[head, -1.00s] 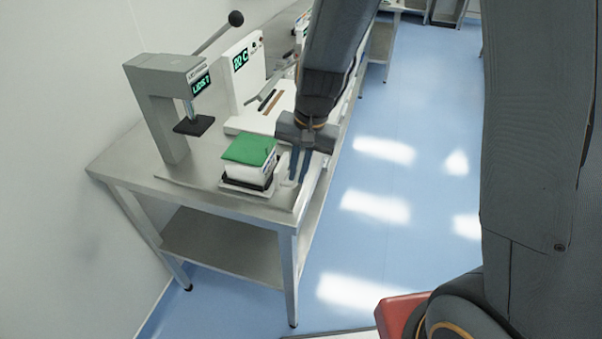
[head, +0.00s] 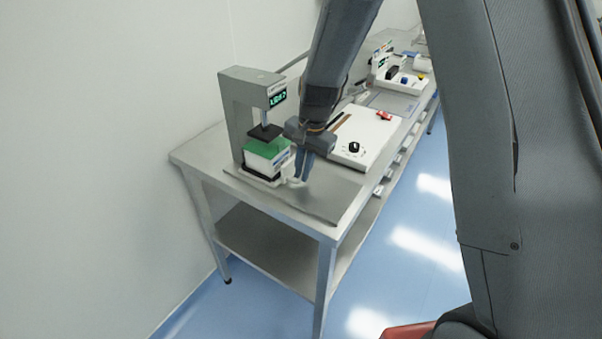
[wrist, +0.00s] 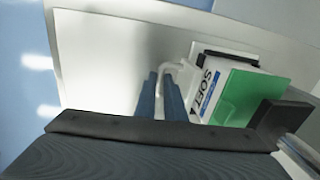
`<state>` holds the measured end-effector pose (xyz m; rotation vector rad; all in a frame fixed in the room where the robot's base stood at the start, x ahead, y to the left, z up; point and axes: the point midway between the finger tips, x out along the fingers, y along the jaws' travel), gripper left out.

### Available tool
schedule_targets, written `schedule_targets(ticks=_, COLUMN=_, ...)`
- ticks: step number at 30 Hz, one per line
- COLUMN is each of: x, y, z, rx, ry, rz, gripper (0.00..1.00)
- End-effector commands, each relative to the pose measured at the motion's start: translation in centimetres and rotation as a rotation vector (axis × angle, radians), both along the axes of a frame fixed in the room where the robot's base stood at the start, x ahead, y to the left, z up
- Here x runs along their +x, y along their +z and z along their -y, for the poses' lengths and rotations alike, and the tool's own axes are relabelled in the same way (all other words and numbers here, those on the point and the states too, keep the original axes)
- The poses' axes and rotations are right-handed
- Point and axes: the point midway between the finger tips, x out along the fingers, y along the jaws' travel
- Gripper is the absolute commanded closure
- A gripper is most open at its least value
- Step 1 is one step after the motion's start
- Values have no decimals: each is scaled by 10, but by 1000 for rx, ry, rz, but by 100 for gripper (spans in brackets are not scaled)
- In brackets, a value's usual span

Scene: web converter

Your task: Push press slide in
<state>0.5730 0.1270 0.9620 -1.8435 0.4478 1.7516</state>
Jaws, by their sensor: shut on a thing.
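The press (head: 241,112) is a grey frame with a lit display and a dark press foot (head: 264,132). The slide (head: 258,178) is a pale plate carrying a white stack (head: 268,167) topped with a green pad (head: 266,149). The green pad lies at least partly below the press foot; the exact overlap and gap are unclear. My gripper (head: 304,167) points down at the slide's front side, its fingers close together on the slide's pale handle (head: 292,182). In the wrist view the handle (wrist: 172,68) meets my fingertips, and "SOFT" shows on the stack (wrist: 207,88).
The metal bench (head: 315,197) has clear top at its near end. A white device with a black knob (head: 354,147) stands right of my gripper. More instruments (head: 400,80) line the bench farther back. A wall is close on the left.

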Motion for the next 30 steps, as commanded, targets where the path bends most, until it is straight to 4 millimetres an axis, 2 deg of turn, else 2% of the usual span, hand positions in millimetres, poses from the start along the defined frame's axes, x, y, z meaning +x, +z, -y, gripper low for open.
schedule_targets(ticks=7, x=3, y=1, z=-4, rx=2, ry=2, rz=9, gripper=100)
schedule_targets(ticks=8, x=3, y=1, z=-4, rx=2, ry=2, rz=9, gripper=89)
schedule_targets(ticks=11, x=3, y=1, z=-4, rx=2, ry=2, rz=9, gripper=72)
schedule_targets(ticks=26, x=2, y=1, z=-2, rx=2, ry=0, rz=5, gripper=72)
schedule_targets(ticks=30, x=2, y=7, z=-2, rx=2, ry=2, rz=7, gripper=72)
